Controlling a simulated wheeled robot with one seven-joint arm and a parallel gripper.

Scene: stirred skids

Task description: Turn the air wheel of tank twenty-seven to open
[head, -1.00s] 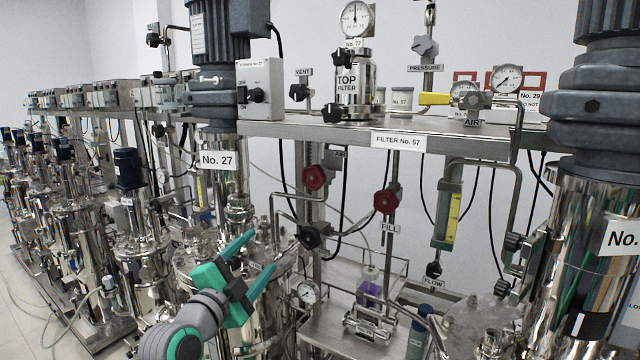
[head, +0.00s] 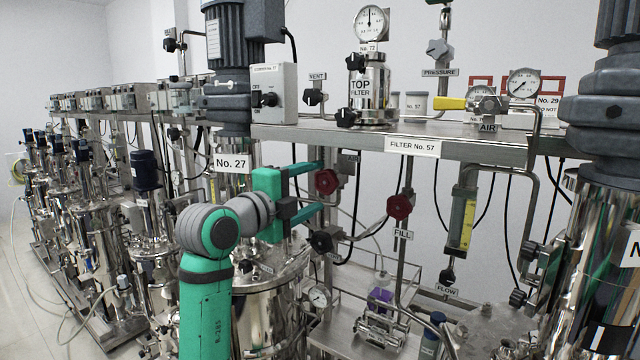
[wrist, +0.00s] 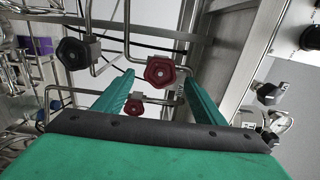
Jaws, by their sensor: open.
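The red air wheel (head: 327,181) sits on a pipe right of the tank labelled No. 27 (head: 232,163), by a small partly hidden label that seems to read AIR (head: 351,158). My gripper (head: 317,189) is open, its two green fingers pointing at this wheel, one higher and one lower. In the wrist view, the red wheel (wrist: 160,72) lies between the fingertips (wrist: 157,77) with gaps on both sides. It seems at or just beyond the tips, and I see no contact. The tank body is partly hidden by my arm.
A second red wheel (head: 400,206) is on the FILL pipe to the right. A black knob (head: 321,242) sits just below the lower finger. The shelf (head: 470,146) with filter and gauges runs above.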

